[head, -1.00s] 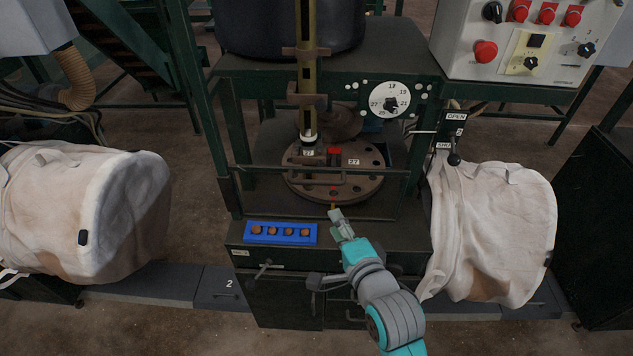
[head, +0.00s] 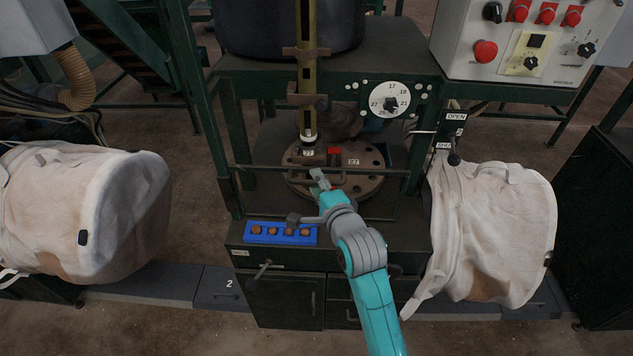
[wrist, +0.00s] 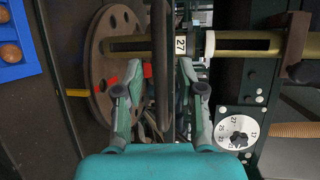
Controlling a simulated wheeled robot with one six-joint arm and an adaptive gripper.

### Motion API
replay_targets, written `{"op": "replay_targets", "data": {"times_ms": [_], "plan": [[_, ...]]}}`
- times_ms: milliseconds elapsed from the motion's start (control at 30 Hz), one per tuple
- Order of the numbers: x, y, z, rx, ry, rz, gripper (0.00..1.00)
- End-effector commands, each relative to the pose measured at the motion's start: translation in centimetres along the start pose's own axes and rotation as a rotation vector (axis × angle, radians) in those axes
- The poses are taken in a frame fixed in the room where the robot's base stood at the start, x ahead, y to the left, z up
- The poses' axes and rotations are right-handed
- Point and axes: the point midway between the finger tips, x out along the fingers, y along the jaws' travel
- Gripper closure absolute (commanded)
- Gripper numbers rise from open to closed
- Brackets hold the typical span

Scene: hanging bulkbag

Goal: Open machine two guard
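The machine guard (head: 262,168) shows in the head view as a dark horizontal bar across the front of the machine, before the round plate. Its handle (head: 298,181) is a dark bar low in front of the plate, partly covered by my gripper. My gripper (head: 319,180) is at the right part of this handle. In the wrist view the handle (wrist: 162,60) runs upright between the two fingers of my gripper (wrist: 160,92). The fingers are apart and there are gaps beside the bar. I cannot tell whether either finger touches it.
The round plate (head: 365,184) with holes and a red block (head: 334,150) is behind the guard. A blue tray (head: 251,238) with several round pieces lies at the front left of the machine. White bags (head: 88,215) (head: 495,235) hang on both sides. A lever (head: 454,157) stands at right.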

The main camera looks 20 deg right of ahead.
Motion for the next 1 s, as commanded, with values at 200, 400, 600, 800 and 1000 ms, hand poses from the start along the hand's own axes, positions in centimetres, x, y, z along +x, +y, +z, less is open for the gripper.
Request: {"op": "replay_targets", "data": {"times_ms": [200,400,600,800,1000], "plan": [[1.00,-0.04,0.01,0.000,0.000,-0.001,0.61],[1.01,-0.02,0.00,-0.001,0.000,0.000,0.61],[1.00,0.00,-0.01,-0.001,0.000,0.000,1.00],[1.00,0.01,-0.01,-0.001,0.000,0.000,1.00],[1.32,-0.52,0.01,-0.001,0.000,-0.001,1.00]]}}
